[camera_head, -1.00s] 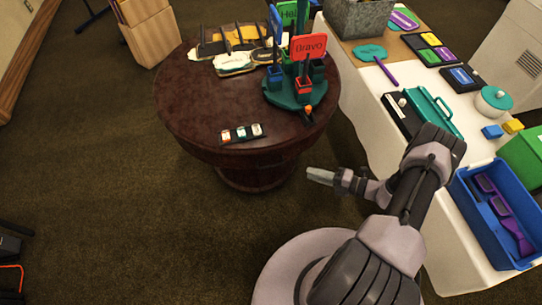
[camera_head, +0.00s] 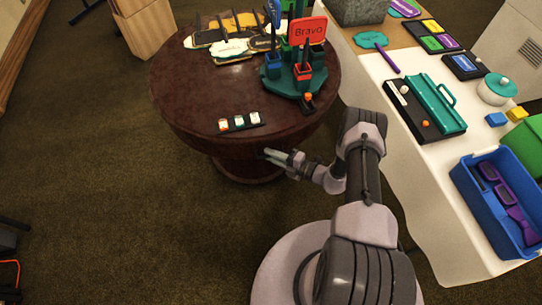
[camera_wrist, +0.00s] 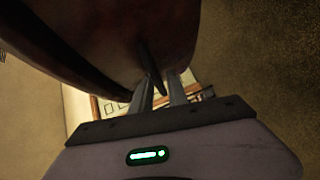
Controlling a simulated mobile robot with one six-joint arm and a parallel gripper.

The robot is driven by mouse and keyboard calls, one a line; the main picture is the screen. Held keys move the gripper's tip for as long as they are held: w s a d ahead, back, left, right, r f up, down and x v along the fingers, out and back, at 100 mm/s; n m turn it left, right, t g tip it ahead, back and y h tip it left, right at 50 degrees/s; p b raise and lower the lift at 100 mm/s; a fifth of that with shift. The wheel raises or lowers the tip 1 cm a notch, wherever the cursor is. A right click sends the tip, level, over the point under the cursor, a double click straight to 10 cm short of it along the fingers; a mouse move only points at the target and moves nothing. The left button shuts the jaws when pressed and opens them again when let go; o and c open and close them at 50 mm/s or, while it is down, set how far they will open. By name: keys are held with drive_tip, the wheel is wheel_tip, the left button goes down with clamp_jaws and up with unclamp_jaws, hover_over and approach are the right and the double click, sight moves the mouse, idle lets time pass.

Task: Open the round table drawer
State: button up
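The round table (camera_head: 190,92) is dark reddish brown, with a top, a curved side and a thick pedestal. My gripper (camera_head: 272,154) is at the table's front right, level with the lower side. In the wrist view the table's dark underside and side (camera_wrist: 100,30) fill the top. My two grey fingers (camera_wrist: 160,88) are apart, reaching up to the table. A thin dark bar (camera_wrist: 152,62), perhaps a drawer handle, shows at the fingertips, between or just beyond them. I cannot tell whether they touch it. The drawer's outline cannot be made out.
On the round table are a teal stand (camera_head: 292,78) with a red Bravo sign (camera_head: 307,31), a small strip with white blocks (camera_head: 239,123), and several plaques. A white-clothed table (camera_head: 425,180) with a blue bin (camera_head: 500,225) stands on the right.

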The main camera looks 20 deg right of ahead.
drive_tip(key=shift+w+a, duration=0.1)
drive_tip(key=shift+a, duration=0.05)
drive_tip(key=shift+c, duration=0.4)
clamp_jaws()
idle(1.0)
